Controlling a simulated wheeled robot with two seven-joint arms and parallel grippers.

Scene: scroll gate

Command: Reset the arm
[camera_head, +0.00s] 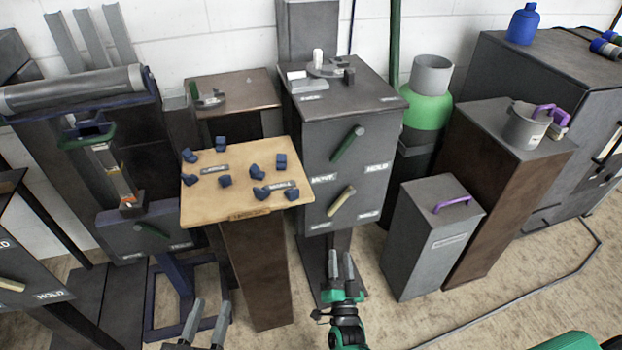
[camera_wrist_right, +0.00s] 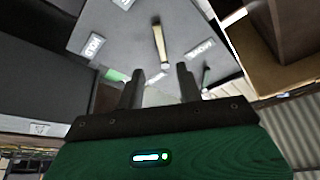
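My right gripper (camera_head: 340,256) is in front of the lower part of the grey control cabinet (camera_head: 372,110), below its levers. In the right wrist view its two fingers (camera_wrist_right: 160,78) stand apart with nothing between them. The cabinet front carries a green lever (camera_head: 347,144) and a beige lever (camera_head: 342,202), both tilted, near MOVE and HOLD labels. The beige lever also shows beyond the fingers in the wrist view (camera_wrist_right: 160,42).
A wooden table (camera_head: 205,208) holds several blue blocks (camera_head: 225,181). To the left stands a rig with a grey roller (camera_head: 70,92). To the right are a grey box with a purple handle (camera_head: 430,245), a brown cabinet (camera_head: 500,185) with a pot (camera_head: 525,128), and a cable on the floor.

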